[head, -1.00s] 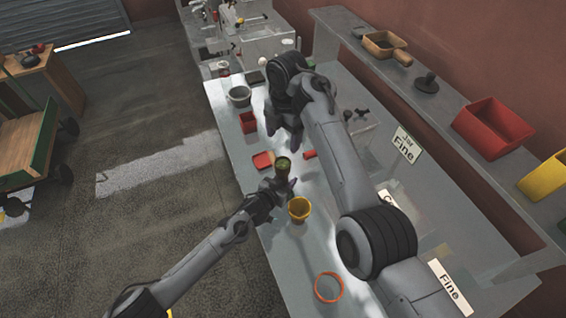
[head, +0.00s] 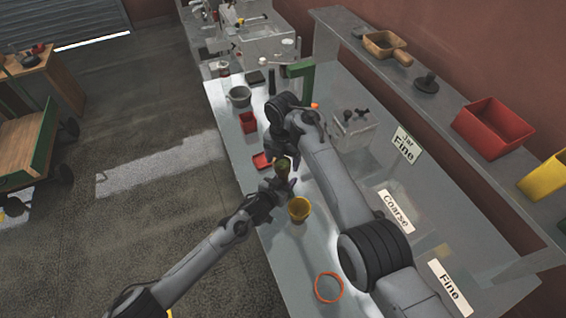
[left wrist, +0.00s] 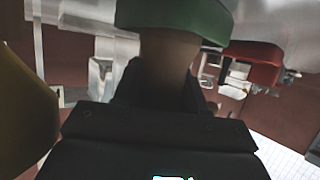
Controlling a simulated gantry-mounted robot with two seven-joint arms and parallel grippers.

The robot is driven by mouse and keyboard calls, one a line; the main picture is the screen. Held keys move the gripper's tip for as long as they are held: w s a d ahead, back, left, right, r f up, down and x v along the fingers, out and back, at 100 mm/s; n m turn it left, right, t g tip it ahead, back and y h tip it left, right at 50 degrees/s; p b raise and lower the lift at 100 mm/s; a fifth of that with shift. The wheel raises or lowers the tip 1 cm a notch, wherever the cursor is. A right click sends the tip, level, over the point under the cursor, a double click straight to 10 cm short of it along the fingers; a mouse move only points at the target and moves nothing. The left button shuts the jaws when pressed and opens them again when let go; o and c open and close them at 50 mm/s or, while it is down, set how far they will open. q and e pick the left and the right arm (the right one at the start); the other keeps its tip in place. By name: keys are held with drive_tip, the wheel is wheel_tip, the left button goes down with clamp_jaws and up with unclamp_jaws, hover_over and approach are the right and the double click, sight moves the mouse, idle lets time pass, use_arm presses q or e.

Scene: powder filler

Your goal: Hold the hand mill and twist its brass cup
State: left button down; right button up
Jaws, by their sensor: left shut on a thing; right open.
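The hand mill (head: 283,167) stands upright in my left gripper (head: 277,186), above the bench, with its green end up. In the left wrist view a green rim and the tan body (left wrist: 166,55) of the mill show close up between the dark jaws (left wrist: 165,85). I cannot make out the brass cup apart from the rest of the mill. My right gripper (head: 269,152) is open, just behind and above the mill's top. Whether it touches the mill I cannot tell.
A yellow cup (head: 299,210) stands close right of my left gripper. An orange ring (head: 329,287) lies nearer the front. A red tray (head: 262,161), red box (head: 248,123) and grey pot (head: 239,96) are behind.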

drive_tip(key=shift+f, duration=1.1)
drive_tip(key=c, duration=1)
